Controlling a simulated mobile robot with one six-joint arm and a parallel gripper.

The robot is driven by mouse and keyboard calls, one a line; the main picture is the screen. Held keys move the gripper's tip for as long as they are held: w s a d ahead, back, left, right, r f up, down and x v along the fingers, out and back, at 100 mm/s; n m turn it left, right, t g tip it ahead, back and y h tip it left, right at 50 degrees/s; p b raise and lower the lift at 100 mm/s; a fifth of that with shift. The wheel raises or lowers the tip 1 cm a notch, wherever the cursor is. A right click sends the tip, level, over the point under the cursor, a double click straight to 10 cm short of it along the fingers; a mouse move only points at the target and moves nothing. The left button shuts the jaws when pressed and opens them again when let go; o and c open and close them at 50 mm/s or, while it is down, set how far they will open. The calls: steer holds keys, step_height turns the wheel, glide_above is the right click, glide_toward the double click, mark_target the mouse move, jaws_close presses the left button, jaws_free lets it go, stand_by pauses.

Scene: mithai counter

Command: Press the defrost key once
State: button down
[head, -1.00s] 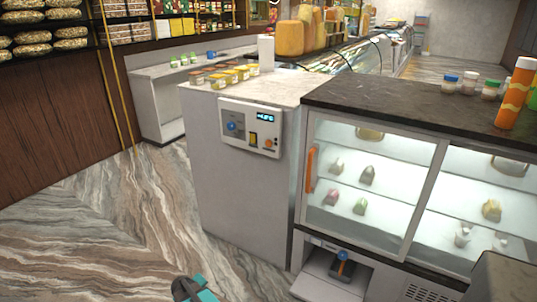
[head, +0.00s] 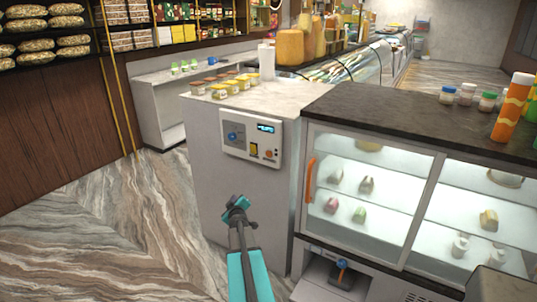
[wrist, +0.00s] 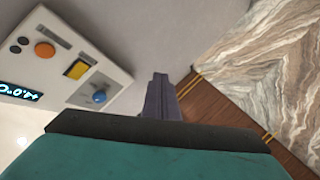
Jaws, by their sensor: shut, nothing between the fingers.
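The control panel (head: 251,138) is a pale box on the side of the white counter. It carries a lit display (head: 266,128), a blue knob (head: 232,136), a yellow key (head: 254,149) and a round orange button (head: 269,153). Their labels are too small to read, so I cannot tell which is the defrost key. In the wrist view the yellow key (wrist: 77,69), orange button (wrist: 44,49) and blue knob (wrist: 99,96) lie at the upper left. My gripper (wrist: 160,97) is shut and empty, to the right of the panel there. In the head view my gripper (head: 236,208) is below the panel, apart from it.
Small jars (head: 233,86) stand on the counter top above the panel. A glass display case (head: 370,185) with an orange handle (head: 310,181) is to the right. An orange bottle (head: 513,106) stands on its dark top. The marble floor (head: 100,240) at left is clear.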

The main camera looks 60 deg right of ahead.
mark_target(269, 154)
steer(key=s+d+r+n+t+h+p, duration=0.1)
steer(key=s+d+r, duration=0.4)
steer(key=d+r, duration=0.5)
step_height(269, 154, up, 3)
steer(key=shift+d+r+n+t, duration=0.1)
steer(key=shift+d+n+t, duration=0.05)
steer(key=shift+n+t, duration=0.45)
steer(key=shift+s, duration=0.1)
steer(key=shift+d+p, duration=1.65)
steer(key=shift+d, duration=2.75)
steer(key=shift+d+p, duration=0.6)
steer(key=shift+d, duration=0.2)
steer(key=shift+a, duration=0.85)
